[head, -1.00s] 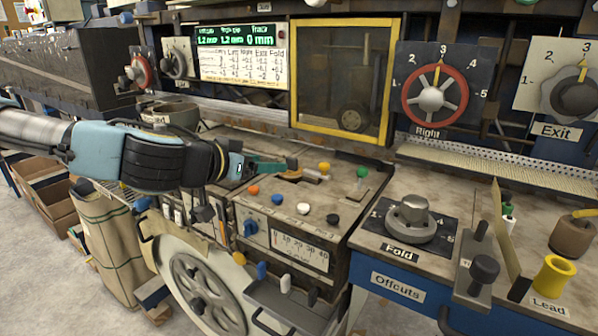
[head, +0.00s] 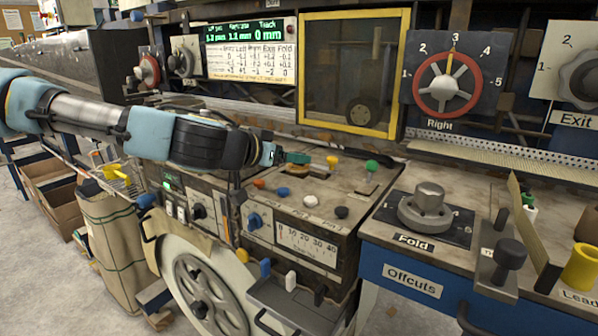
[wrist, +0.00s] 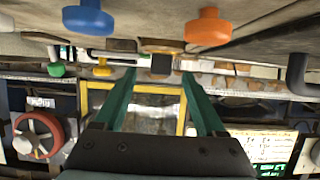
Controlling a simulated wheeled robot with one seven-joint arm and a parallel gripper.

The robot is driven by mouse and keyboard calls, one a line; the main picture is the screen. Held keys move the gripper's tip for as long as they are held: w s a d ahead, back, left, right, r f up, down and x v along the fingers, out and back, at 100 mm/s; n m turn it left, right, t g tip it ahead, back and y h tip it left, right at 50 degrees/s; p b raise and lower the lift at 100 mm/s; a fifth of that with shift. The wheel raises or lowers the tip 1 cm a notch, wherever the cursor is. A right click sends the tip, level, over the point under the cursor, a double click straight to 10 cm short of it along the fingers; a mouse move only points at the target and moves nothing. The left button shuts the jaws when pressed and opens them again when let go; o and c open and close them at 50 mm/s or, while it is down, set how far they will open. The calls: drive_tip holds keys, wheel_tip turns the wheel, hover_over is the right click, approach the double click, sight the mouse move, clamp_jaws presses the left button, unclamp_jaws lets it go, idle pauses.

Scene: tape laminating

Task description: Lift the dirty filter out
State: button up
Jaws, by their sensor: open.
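My gripper (head: 303,158) is over the top of the worn machine cabinet (head: 335,189), with its green fingers apart. A small brownish piece (head: 297,170) sits in the cabinet top just below the fingertips; it may be the dirty filter, but it is too small to be sure. In the wrist view, which looks inverted, my gripper's two green fingers (wrist: 159,74) are open with nothing held. A dark block with a tan rim (wrist: 160,47) lies beyond the tips, roughly centred between them. Contact cannot be told.
An orange knob (head: 258,183), a blue knob (head: 280,192), a yellow knob (head: 332,161) and a green knob (head: 371,166) stand around the gripper. Behind is a yellow-framed window (head: 304,75). The Fold dial (head: 426,208) is at right, with a yellow cup (head: 581,267) farther right.

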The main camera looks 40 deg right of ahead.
sight(296, 167)
drive_tip(key=x, duration=0.2)
drive_tip(key=p+x, duration=0.1)
drive_tip(key=shift+w+d+r, duration=0.1)
drive_tip(key=shift+r, duration=0.15)
drive_tip(key=shift+w+d+f, duration=0.15)
drive_tip(key=shift+d+f, duration=0.25)
drive_tip(key=shift+d, duration=0.2)
clamp_jaws()
